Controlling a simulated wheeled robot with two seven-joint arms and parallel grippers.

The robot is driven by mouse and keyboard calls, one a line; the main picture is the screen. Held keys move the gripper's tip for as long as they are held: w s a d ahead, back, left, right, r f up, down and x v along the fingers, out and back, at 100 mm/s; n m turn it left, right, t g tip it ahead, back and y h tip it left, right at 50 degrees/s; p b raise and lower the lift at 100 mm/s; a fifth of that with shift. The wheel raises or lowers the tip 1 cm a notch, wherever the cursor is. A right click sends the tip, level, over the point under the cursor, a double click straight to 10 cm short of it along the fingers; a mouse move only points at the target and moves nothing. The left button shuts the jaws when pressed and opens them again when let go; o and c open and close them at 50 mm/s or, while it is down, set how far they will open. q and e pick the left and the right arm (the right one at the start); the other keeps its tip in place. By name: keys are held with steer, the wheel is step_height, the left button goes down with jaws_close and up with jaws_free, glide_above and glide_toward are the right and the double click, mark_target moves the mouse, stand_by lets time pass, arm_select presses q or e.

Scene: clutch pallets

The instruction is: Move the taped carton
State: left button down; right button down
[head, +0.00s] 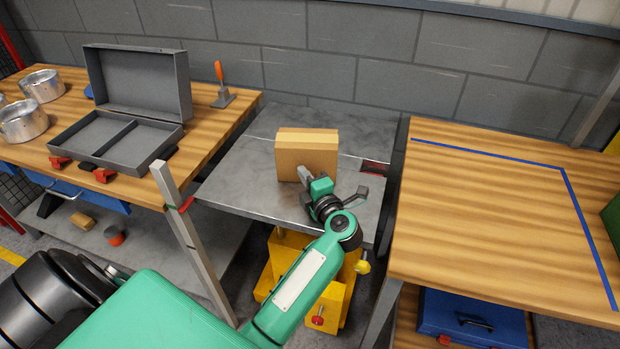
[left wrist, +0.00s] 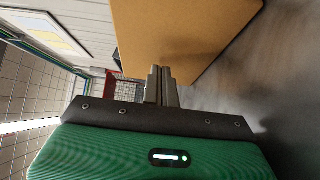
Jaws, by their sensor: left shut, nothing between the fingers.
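The taped carton (head: 307,157) is a brown box with a paler tape strip along its top, upright on a grey metal table in the middle of the head view. My left gripper (head: 304,174) is shut and empty, with its fingertips in front of the carton's near face, low and left of its middle. In the left wrist view the closed fingers (left wrist: 161,74) point at the carton's brown face (left wrist: 190,35), very close to it. I cannot tell whether they touch. My right gripper is in neither view.
The grey table (head: 255,172) has bare room left of the carton. A wooden bench with an open grey case (head: 130,150) and metal pots stands left. A grey post (head: 190,240) rises in front.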

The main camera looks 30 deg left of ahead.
mark_target(307, 165)
arm_select(q)
steer(key=shift+w, duration=0.25)
steer(key=shift+a, duration=0.3)
steer(key=shift+r, duration=0.1)
steer(key=shift+w+a, duration=0.2)
steer(key=shift+w, duration=1.3)
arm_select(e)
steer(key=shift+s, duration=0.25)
